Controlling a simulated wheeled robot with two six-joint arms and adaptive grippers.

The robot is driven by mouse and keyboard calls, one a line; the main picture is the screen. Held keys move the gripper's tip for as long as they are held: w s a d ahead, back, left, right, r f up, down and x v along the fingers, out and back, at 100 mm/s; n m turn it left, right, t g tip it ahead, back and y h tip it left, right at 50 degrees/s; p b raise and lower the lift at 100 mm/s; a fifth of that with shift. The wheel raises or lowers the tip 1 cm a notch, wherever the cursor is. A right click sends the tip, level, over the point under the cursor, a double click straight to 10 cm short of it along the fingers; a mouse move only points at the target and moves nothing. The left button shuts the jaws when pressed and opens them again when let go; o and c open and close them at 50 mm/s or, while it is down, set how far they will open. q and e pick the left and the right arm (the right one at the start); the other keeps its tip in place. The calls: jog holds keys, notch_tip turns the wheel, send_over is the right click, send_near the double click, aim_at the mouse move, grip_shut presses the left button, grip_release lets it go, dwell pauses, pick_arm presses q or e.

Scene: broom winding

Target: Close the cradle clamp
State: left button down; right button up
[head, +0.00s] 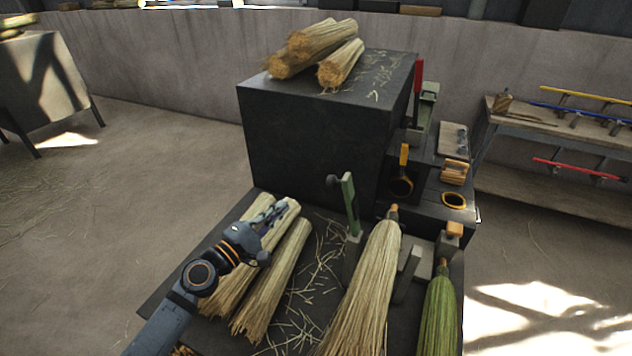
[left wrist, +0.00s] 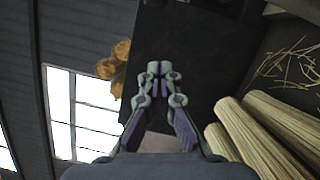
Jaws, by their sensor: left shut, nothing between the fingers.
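The cradle clamp shows in the head view as a green upright lever (head: 350,205) with a dark knob at its top left. It stands on a grey base at the middle of the dark bench, and the lever points up. A pale straw broom head (head: 362,290) lies just right of it, its narrow bound end toward the back. My left gripper (head: 279,211) is shut and empty, above straw bundles and left of the lever, apart from it. Its closed fingertips (left wrist: 160,68) also show in the left wrist view, with no lever visible there. My right gripper is not in view.
Loose straw bundles (head: 285,265) lie on the bench under my left arm. A large black block (head: 310,145) with more bundles on top stands behind. A green broom head (head: 438,310) lies at the right. Another upright lever with a red grip (head: 419,76) stands farther back.

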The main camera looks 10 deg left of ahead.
pick_arm(q)
jog(key=w+d+r+p, duration=0.2)
jog(key=w+d+p, duration=0.4)
jog(key=w+d, duration=0.1)
jog(key=shift+w+d, duration=0.3)
jog(key=shift+d, duration=0.35)
jog(key=shift+a+f, duration=0.1)
jog(key=shift+w, duration=0.15)
